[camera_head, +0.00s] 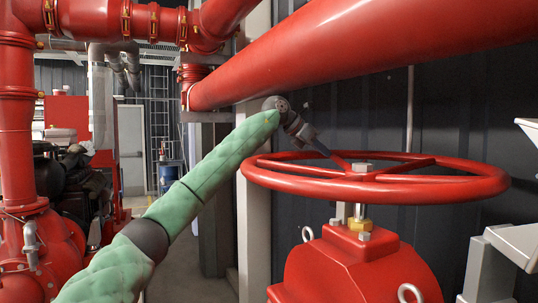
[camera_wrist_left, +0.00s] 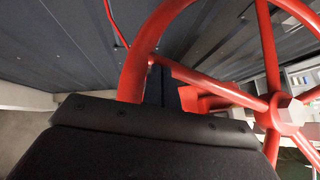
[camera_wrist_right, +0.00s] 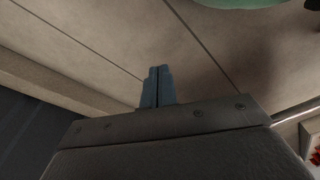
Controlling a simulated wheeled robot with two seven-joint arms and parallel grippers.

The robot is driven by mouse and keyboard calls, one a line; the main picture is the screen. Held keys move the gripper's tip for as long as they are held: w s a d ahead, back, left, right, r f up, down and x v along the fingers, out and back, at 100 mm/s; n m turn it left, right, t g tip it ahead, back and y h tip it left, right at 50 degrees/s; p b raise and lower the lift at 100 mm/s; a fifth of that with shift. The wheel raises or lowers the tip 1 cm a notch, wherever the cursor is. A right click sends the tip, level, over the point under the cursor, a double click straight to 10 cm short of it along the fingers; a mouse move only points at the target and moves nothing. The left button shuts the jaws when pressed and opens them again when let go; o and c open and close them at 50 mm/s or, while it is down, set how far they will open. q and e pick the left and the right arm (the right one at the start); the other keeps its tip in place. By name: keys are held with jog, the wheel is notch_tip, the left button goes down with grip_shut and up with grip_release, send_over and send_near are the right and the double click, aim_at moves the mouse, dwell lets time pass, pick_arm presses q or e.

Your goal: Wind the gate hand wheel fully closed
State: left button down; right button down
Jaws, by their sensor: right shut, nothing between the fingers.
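The red gate hand wheel (camera_head: 375,180) lies level on its stem above a red valve body (camera_head: 358,270). Its rim and spokes also fill the upper part of the left wrist view (camera_wrist_left: 283,114). My left gripper (camera_head: 324,151) reaches in at the wheel's far left, with its fingers by the rim and a spoke. In the left wrist view the fingers (camera_wrist_left: 166,82) are partly hidden by the red parts, and I cannot tell whether they grip or only touch. My right gripper (camera_wrist_right: 159,72) is shut and empty over the pale floor, away from the wheel.
A thick red pipe (camera_head: 360,45) runs just above and behind the wheel. A dark corrugated wall (camera_head: 470,110) and a pale post (camera_head: 253,220) stand behind. Red pump pipework (camera_head: 18,120) fills the left. A pale metal bracket (camera_head: 515,243) is at the right.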

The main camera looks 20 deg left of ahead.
pick_arm(q)
jog(key=shift+a, duration=0.1)
